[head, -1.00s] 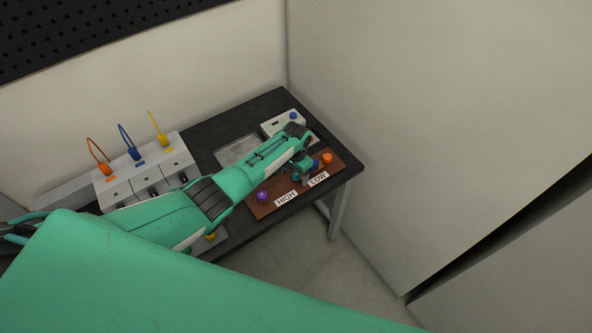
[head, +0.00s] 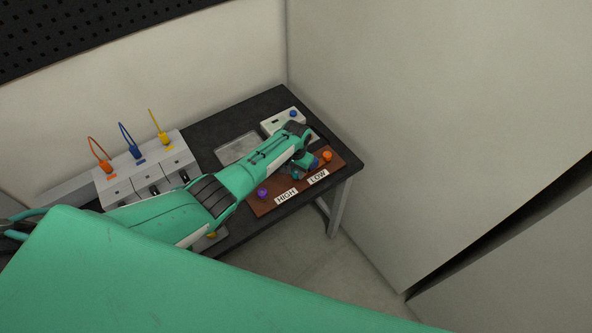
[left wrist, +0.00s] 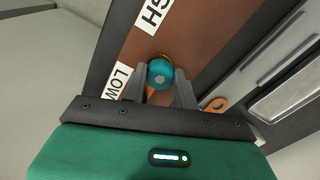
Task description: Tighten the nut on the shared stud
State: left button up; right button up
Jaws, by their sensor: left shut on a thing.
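A teal round nut (left wrist: 160,72) with a pale centre sits on the brown board (left wrist: 190,25), between the two fingers of my left gripper (left wrist: 162,88) in the left wrist view. The gripper is shut on it. An orange-yellow part shows just behind and below the nut; how they join is hidden. In the head view my left gripper (head: 303,166) points down at the board (head: 268,207), near its HIGH label (head: 286,197) and LOW label (head: 318,177). The gripper hides the nut and stud there. My right gripper is not in view.
A purple knob (head: 262,193) and an orange knob (head: 327,156) stand on the board. A white box with a blue button (head: 293,113) and a grey tray (head: 238,149) lie behind. White units with coloured cables (head: 146,172) stand left. A wall rises close on the right.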

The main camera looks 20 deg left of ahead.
pick_arm(q)
jog(key=m, duration=0.5)
jog(key=shift+b, duration=0.3)
jog(key=m, duration=0.3)
jog(key=shift+b, duration=0.35)
jog(key=shift+m, duration=1.2)
jog(key=m+b, duration=0.1)
jog(key=m, duration=0.2)
jog(key=shift+w+f, duration=0.1)
jog(key=shift+m, duration=1.1)
